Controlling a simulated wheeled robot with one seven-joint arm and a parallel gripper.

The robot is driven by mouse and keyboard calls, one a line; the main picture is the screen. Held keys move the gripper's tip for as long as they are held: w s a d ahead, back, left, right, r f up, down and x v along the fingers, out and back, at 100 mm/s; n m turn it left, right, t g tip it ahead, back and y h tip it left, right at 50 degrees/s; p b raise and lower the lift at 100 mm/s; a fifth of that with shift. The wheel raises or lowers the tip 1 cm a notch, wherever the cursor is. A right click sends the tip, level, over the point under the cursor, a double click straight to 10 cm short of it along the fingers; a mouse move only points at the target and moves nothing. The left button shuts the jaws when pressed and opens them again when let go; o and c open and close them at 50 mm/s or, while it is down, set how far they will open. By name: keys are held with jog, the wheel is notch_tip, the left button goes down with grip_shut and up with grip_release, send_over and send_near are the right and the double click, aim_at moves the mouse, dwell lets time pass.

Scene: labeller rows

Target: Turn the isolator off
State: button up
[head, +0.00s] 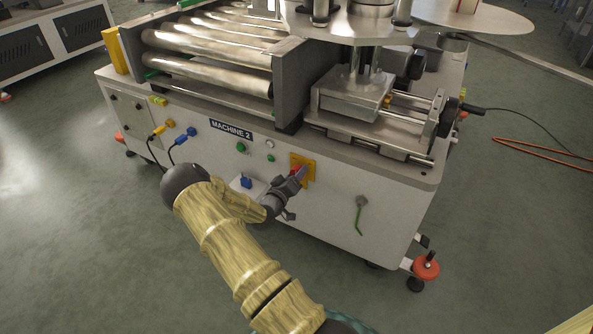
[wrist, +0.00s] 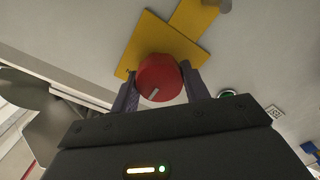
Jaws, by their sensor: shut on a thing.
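The isolator is a red rotary knob (wrist: 160,76) on a yellow square plate (wrist: 152,38), on the front panel of the machine. In the head view the yellow plate (head: 309,162) sits right of the MACHINE 2 label, and my gripper covers most of the knob. My gripper (head: 298,174) reaches the knob from the front. In the wrist view its two purple fingers stand on either side of the knob, shut on it. A pale mark on the knob slants toward the lower left in that view.
A blue part (head: 247,182) on a white plate and a green-handled lever (head: 360,215) flank the isolator. Green (head: 241,147) and white (head: 269,143) buttons sit above left. Blue (head: 192,132) and yellow (head: 159,130) plugs with cables are farther left. Open floor lies in front.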

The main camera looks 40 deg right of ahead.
jog(key=n+p, duration=0.1)
jog(key=n, duration=0.3)
jog(key=shift+a+n, duration=0.1)
jog(key=shift+n, duration=0.2)
jog(key=n, duration=0.4)
jog(key=shift+f, duration=0.15)
jog(key=shift+w+n, duration=0.1)
jog(key=shift+n, duration=0.2)
jog(key=o, duration=1)
jog(key=p+v, duration=0.4)
jog(key=v, duration=1.3)
jog(key=shift+a, duration=0.2)
